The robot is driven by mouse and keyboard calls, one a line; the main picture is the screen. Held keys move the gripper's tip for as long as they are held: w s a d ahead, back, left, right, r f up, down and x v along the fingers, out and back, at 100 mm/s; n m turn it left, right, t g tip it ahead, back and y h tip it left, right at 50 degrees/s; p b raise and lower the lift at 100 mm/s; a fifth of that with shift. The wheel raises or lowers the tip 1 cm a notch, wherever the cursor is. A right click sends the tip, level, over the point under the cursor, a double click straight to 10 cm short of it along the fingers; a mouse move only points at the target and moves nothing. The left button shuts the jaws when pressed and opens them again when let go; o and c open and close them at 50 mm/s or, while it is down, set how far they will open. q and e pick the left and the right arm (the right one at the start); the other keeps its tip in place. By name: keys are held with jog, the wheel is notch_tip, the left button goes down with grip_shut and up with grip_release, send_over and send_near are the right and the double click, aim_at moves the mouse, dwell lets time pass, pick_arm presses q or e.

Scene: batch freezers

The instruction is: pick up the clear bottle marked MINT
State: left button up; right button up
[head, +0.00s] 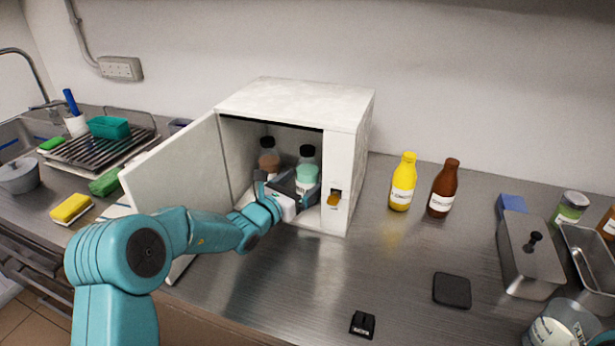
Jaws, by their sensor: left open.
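A clear bottle with mint-green contents and a black cap (307,171) stands inside the white box freezer (350,120), on the right of the opening. Its label is mostly hidden and I cannot read it. A second clear bottle with brown contents (269,160) stands to its left. My left gripper (287,183) is open and reaches through the open doorway, in front of the bottles. It covers the lower part of both. I cannot tell whether it touches the green bottle. My right gripper is not in view.
The freezer door (178,175) stands open to the left, beside my left arm. A yellow bottle (402,183) and a brown bottle (443,190) stand right of the freezer. A black square pad (452,290) lies on the steel counter. The counter's middle is mostly clear.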

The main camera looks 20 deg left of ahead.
pick_arm(q)
jog(key=shift+x, duration=1.45)
jog(key=shift+s, duration=0.1)
jog(key=c, duration=1.3)
jog(key=shift+o, duration=0.2)
jog(key=shift+r, duration=0.1)
jog(key=shift+a+r, duration=0.1)
